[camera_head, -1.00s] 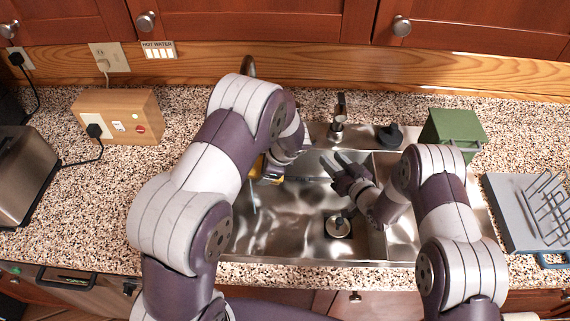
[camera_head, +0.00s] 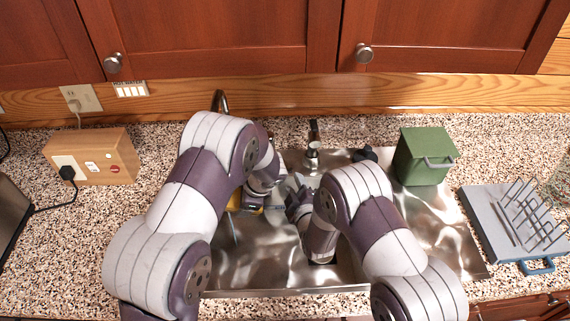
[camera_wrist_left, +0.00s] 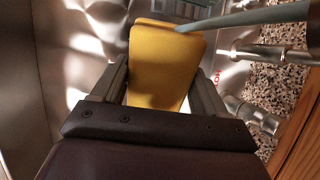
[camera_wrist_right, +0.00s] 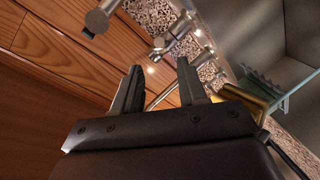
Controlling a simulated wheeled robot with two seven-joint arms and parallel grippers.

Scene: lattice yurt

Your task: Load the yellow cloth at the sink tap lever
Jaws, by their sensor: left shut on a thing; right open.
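The yellow cloth (camera_wrist_left: 165,65) is between my left gripper's jaws (camera_wrist_left: 160,82) in the left wrist view, and the jaws are shut on it. In the head view only a small yellow part (camera_head: 249,203) shows below my left wrist, over the sink. My right gripper (camera_head: 297,187) is open and empty, just right of the left one and in front of the metal tap post (camera_head: 313,143). In the right wrist view the open jaws (camera_wrist_right: 160,78) point toward metal tap parts (camera_wrist_right: 174,36); the cloth's edge (camera_wrist_right: 250,103) shows at right. I cannot tell which part is the lever.
A grey-green bar (camera_wrist_left: 245,16) crosses close to the cloth in the left wrist view. A green box (camera_head: 420,158) stands right of the tap, and a grey drying rack (camera_head: 500,225) lies further right. A wooden socket box (camera_head: 105,157) stands at left. My arms cover much of the sink (camera_head: 270,270).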

